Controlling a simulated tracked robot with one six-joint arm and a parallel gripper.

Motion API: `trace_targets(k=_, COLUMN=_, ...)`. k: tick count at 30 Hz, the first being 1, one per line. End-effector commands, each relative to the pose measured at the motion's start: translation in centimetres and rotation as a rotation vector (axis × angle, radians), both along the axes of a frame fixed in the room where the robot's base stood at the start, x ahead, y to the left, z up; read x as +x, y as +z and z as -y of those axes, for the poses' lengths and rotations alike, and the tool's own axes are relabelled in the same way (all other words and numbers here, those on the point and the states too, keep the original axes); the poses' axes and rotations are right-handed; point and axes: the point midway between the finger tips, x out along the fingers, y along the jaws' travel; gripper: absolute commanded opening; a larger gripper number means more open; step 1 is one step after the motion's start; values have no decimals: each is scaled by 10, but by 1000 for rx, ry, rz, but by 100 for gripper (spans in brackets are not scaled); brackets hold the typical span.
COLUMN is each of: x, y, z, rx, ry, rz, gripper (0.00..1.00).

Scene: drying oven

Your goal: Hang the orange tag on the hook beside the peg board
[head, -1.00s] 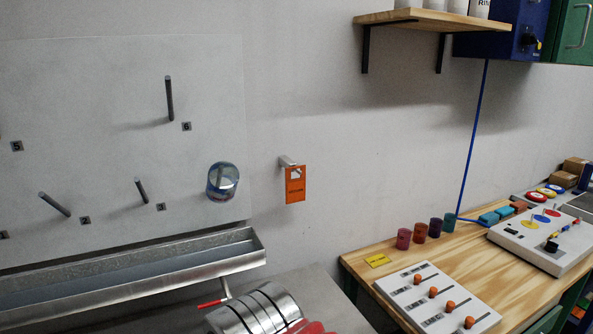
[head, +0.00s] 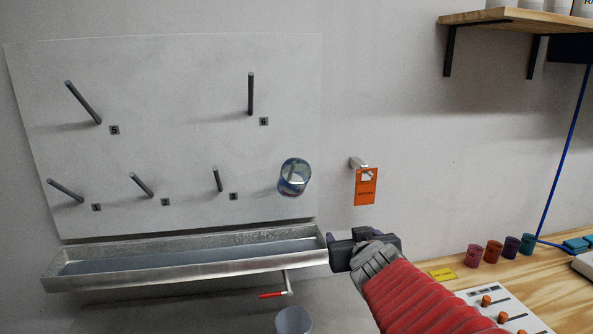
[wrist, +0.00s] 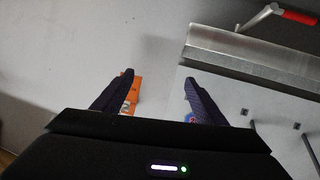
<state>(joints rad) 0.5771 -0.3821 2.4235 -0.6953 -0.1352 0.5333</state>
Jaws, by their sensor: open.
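The orange tag (head: 365,187) hangs on the light hook (head: 357,162) on the wall, just right of the peg board (head: 190,110). My gripper (head: 335,246) is in front of the wall, below and left of the tag, beside the right end of the metal trough. In the wrist view my gripper (wrist: 158,90) is open with nothing between its fingers. The tag (wrist: 136,88) shows there beyond the left finger, partly hidden by it. The hook is not clear in the wrist view.
A cup (head: 293,321) stands lower down. A wooden bench (head: 450,270) with several coloured cups is at right.

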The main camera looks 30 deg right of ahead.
Motion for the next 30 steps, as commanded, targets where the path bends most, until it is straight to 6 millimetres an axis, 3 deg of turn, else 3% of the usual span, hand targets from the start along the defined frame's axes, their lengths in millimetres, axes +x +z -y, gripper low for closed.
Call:
trace_targets(k=1, x=1, y=3, z=17, rx=-20, ry=-11, rz=29, gripper=66)
trace_targets(k=3, x=4, y=8, z=33, rx=-36, ry=-7, rz=79, gripper=66)
trace_targets(k=12, x=3, y=23, z=81, rx=-56, ry=76, rz=272, gripper=66)
trace_targets(k=19, x=-7, y=25, z=94, rx=-30, ry=153, rz=367, gripper=66)
trace_targets(k=30, x=-8, y=26, z=94, rx=-23, ry=174, rz=386, gripper=66)
